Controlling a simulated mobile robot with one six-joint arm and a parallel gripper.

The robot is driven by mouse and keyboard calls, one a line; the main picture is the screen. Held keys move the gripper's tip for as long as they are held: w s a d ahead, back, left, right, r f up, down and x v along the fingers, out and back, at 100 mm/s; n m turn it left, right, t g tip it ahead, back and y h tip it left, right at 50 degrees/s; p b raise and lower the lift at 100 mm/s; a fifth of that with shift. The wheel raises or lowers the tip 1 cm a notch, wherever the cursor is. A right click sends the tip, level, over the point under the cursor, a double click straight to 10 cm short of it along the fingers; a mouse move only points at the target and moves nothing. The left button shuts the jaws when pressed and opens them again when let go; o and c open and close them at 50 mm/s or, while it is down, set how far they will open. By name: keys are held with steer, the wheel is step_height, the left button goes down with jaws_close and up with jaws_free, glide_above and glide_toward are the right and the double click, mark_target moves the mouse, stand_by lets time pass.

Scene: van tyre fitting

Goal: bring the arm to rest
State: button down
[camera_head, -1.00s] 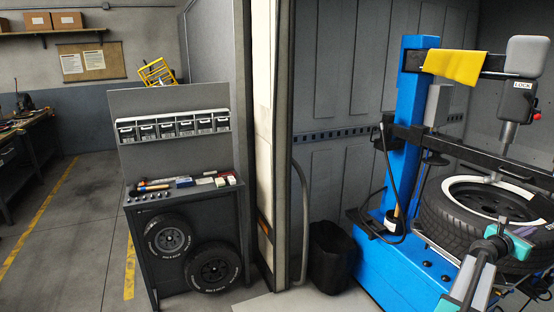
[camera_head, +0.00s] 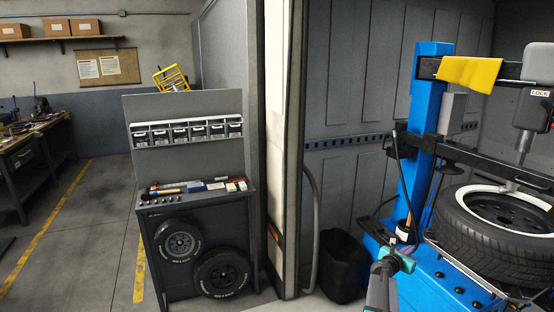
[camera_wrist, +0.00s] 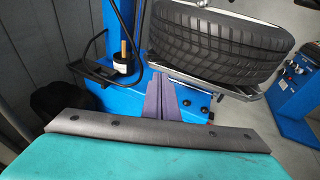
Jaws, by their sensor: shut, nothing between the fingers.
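My gripper (camera_head: 400,250) shows at the lower right of the head view, with teal parts at the end of my dark arm. It is in front of the blue tyre machine (camera_head: 424,120), left of the tyre (camera_head: 490,240). In the wrist view my gripper's two purple-grey fingers (camera_wrist: 172,82) are together with nothing between them. The tyre (camera_wrist: 220,45) and the blue machine base (camera_wrist: 130,92) lie beyond them. I cannot tell the exact gap between my gripper and the machine. Most of my arm is out of view.
A dark bin (camera_head: 342,265) stands left of the machine. A tool cart (camera_head: 200,210) with two small wheels on its front stands further left, beside the van's open door edge (camera_head: 287,150). A workbench (camera_head: 35,160) is at far left. Floor between bench and cart is clear.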

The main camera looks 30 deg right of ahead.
steer(key=w+a+f+t+y, duration=0.1)
steer(key=w+a+f, duration=0.35)
steer(key=a, duration=0.25)
steer(key=w+a+f+y, duration=0.1)
steer(key=w+a+f, duration=0.2)
steer(key=a+f, duration=0.25)
steer(key=a+f+m+y, duration=0.1)
steer(key=a+f+y, duration=0.1)
steer(key=a+f, duration=0.6)
steer(key=a+f+m+g+y, duration=0.1)
steer(key=a+f, duration=0.4)
steer(key=a, duration=0.8)
steer(key=a+f+m+y, duration=0.1)
steer(key=a+f+y, duration=0.1)
steer(key=a+f, duration=0.6)
steer(key=s+a+f+m+g+y, duration=0.2)
steer(key=s+a+f+m, duration=0.15)
steer(key=s+a, duration=0.55)
steer(key=s+a+f+m+g+y, duration=0.1)
steer(key=s+a+f+m+g, duration=0.1)
steer(key=s+a+f, duration=0.6)
steer(key=s+a+r+m+g+y, duration=0.4)
steer(key=s+a+m+g+y, duration=0.1)
steer(key=s+a+m, duration=0.7)
steer(key=s+a, duration=0.2)
steer(key=s, duration=0.1)
steer(key=shift+s+a+r+g, duration=0.15)
steer(key=shift+a+g, duration=0.15)
steer(key=shift+m, duration=0.25)
